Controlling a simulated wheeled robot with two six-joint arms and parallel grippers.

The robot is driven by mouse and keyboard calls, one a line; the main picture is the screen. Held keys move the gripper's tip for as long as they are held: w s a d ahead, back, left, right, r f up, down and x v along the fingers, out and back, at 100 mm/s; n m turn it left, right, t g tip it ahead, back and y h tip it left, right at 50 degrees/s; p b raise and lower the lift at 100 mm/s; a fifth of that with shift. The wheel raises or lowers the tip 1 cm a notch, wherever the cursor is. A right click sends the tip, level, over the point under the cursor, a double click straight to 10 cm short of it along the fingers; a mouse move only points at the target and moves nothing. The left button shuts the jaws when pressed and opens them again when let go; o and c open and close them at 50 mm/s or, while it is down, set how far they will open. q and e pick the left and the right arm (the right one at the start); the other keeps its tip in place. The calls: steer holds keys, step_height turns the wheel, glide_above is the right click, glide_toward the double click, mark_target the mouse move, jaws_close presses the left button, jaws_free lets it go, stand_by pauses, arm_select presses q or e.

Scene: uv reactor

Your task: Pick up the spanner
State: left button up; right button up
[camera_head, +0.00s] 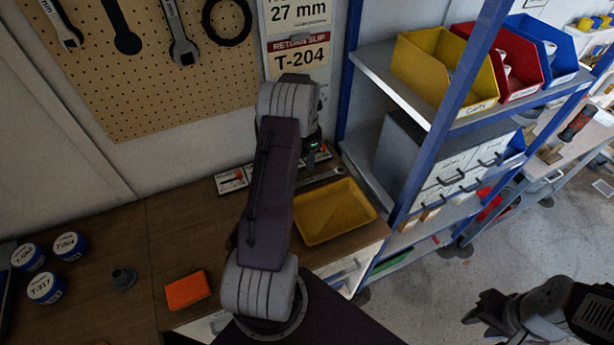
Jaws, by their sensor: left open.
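A grey spanner (322,178) lies on the bench behind the yellow tray, partly hidden by my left arm. Two more spanners hang on the pegboard, one at the far left (62,25) and one nearer the middle (181,38). My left gripper (313,158) is at the far end of my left arm, just above the bench spanner. It is open, but its fingers are mostly hidden and I cannot tell whether they touch the spanner. My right gripper (480,309) is low at the right, over the floor and far from the spanners; its jaw opening is unclear.
A yellow tray (335,213) sits at the bench's right end. A blue-framed shelf (432,140) with bins rises right of the bench. Signs read "27 mm" and "T-204".

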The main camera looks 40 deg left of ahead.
mark_target(308, 181)
arm_select(q)
steer(key=f, duration=0.1)
steer(key=f+p, duration=0.1)
steer(key=f, duration=0.1)
steer(key=shift+d+f, duration=0.15)
steer(key=shift+d, duration=0.2)
steer(key=shift+w+a+f, duration=0.1)
steer(key=shift+f, duration=0.15)
steer(key=shift+f+p, duration=0.2)
steer(key=shift+p, duration=0.15)
steer(key=f, duration=0.1)
steer(key=f+p, duration=0.1)
steer(key=f, duration=0.2)
steer(key=shift+s+d+p, duration=0.25)
steer(key=shift+s+p, duration=0.1)
steer(key=shift+w+f, duration=0.1)
steer(key=shift+f, duration=0.25)
jaws_close()
